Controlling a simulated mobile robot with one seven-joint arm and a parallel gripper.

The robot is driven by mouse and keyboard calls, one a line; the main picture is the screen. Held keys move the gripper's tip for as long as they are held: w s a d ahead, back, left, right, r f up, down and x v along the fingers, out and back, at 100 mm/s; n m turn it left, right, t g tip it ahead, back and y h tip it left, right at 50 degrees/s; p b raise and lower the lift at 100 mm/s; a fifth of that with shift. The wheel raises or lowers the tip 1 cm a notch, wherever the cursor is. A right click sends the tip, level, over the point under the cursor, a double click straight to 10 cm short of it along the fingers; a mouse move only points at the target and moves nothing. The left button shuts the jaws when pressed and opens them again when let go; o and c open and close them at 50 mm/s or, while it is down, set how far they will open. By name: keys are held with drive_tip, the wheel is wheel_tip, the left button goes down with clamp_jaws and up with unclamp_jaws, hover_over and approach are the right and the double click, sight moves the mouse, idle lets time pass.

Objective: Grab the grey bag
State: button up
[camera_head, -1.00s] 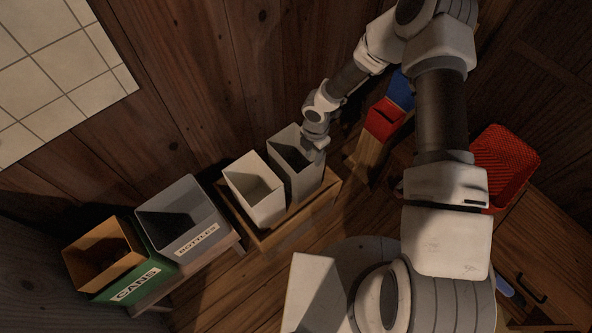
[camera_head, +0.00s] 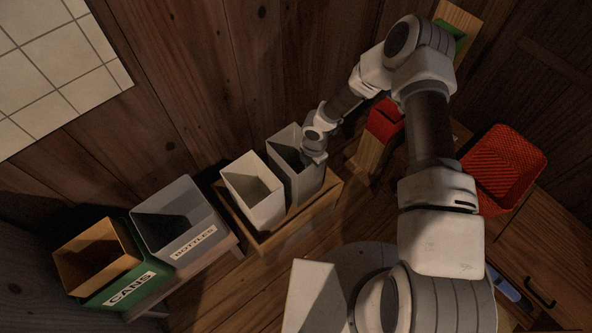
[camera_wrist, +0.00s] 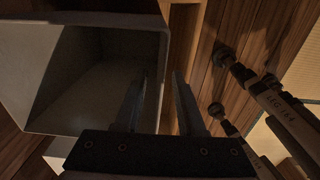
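The grey bag (camera_head: 287,140) is an open-topped, box-shaped container at the right end of a wooden crate (camera_head: 262,236), beside a cream one. In the wrist view the grey bag (camera_wrist: 95,22) fills the upper left, its dark inside showing. My gripper (camera_head: 312,160) is at its right rim in the head view, where the fingers are hard to make out. In the wrist view my gripper (camera_wrist: 163,85) has its fingers apart, one inside the bag and one outside, with the wall between them. I cannot tell whether they touch the wall.
The cream bag (camera_head: 253,195) stands left of the grey one. Further left are a grey bottles bin (camera_head: 182,238) and a green cans bin (camera_head: 128,288). A red basket (camera_head: 506,165) stands to the right. A wooden wall rises close behind the crate.

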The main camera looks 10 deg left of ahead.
clamp_jaws()
idle(1.3)
